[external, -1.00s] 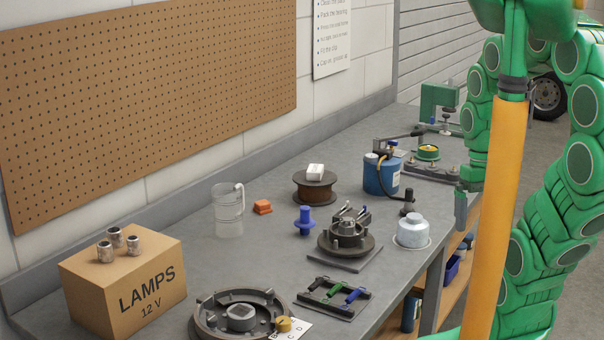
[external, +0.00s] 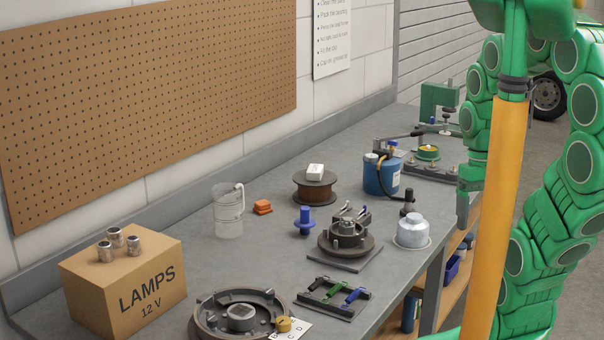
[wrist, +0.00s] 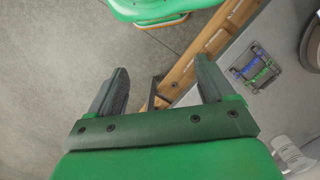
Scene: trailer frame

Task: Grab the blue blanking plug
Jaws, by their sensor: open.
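The blue blanking plug (external: 304,221), a small upright blue piece with a wider flange, stands on the grey bench in the external view. It is left of the round dark fixture with a raised hub. I cannot make it out in the wrist view. My gripper (external: 463,207) hangs at the bench's right side in the external view, well to the right of the plug and partly hidden by the orange post. In the wrist view my gripper (wrist: 160,82) has its two fingers wide apart with nothing between them, over the floor and bench edge.
Near the plug are an orange piece (external: 262,207), a clear jug (external: 228,212), a brown spool (external: 315,190) and the round fixture (external: 346,238). A dark rack (external: 334,297) holds blue and green handles. A blue can (external: 381,175) and silver tin (external: 412,231) stand to the right.

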